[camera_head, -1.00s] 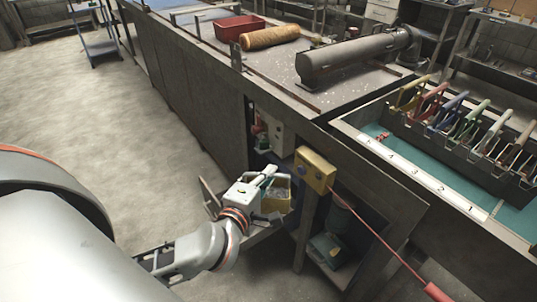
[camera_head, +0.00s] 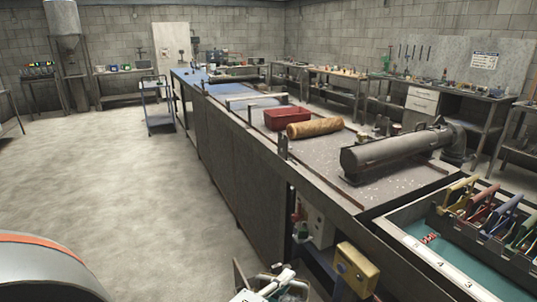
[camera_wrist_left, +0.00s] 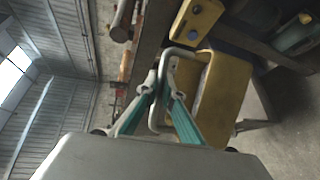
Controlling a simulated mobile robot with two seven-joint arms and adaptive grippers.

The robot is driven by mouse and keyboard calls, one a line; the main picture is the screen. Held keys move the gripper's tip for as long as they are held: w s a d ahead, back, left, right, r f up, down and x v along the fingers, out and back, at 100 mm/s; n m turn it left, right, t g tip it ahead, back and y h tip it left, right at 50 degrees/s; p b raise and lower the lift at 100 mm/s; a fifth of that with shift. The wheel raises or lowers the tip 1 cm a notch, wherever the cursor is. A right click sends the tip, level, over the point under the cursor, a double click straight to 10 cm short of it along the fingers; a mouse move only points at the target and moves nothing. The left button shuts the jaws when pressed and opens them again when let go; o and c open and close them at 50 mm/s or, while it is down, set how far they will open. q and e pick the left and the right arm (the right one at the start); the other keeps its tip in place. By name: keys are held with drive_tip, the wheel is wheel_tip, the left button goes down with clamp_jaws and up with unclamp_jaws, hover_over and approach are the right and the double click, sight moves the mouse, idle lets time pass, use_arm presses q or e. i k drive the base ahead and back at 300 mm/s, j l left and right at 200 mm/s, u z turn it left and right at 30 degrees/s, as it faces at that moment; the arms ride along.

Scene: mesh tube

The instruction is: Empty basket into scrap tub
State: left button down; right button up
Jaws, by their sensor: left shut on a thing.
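A yellow basket (camera_wrist_left: 222,98) fills the right middle of the left wrist view, with a grey handle (camera_wrist_left: 184,51) at its near edge. My left gripper (camera_wrist_left: 163,92), with teal fingers, is shut on this handle. In the head view, my left gripper (camera_head: 280,283) and part of the basket (camera_head: 297,295) show at the bottom edge, beside the bench's near end; the rest is cut off. A red tub (camera_head: 287,118) stands on the bench top; I cannot tell whether it is the scrap tub. My right gripper is not in view.
A yellow control box (camera_head: 355,269) juts from the bench end. A rack of coloured-handled tools (camera_head: 480,210) stands at right.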

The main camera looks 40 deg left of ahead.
sight(276, 119)
drive_tip(key=j+u, duration=0.1)
drive_tip(key=u, duration=2.05)
drive_tip(key=i, duration=4.2)
